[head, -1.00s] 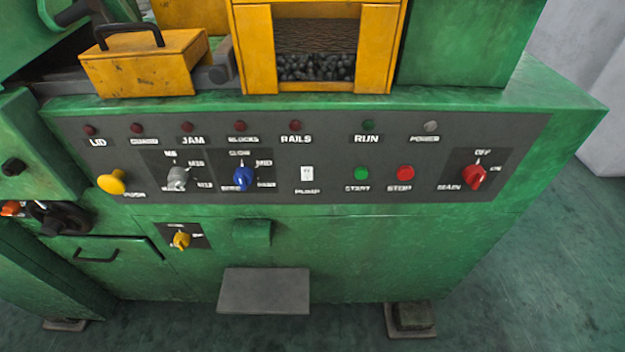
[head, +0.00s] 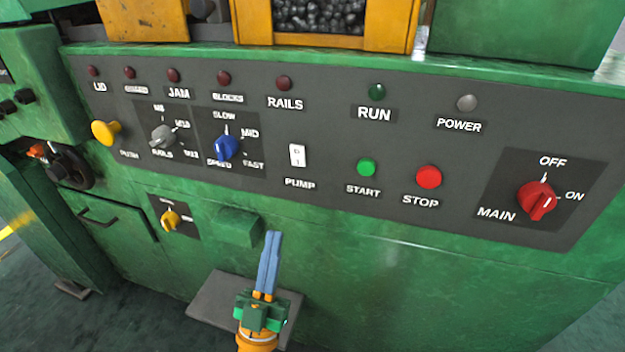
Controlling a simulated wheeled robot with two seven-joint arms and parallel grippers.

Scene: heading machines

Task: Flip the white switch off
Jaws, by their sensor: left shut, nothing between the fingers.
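The white switch (head: 297,155) is a small rocker marked O and I, set in the dark grey panel above the PUMP label (head: 300,184). Which way it is tipped is too small to tell for sure. My left gripper (head: 272,238) comes up from the bottom of the head view, with its blue fingers shut and nothing between them. Its fingertips are below the PUMP label, in front of the green machine face, apart from the switch. My right gripper is not in view.
Right of the switch are the green START button (head: 366,167), the red STOP button (head: 429,177) and the red MAIN knob (head: 537,201). Left of it is the blue SPEED knob (head: 227,147). A green block (head: 236,228) and a grey plate (head: 215,297) jut out below the panel.

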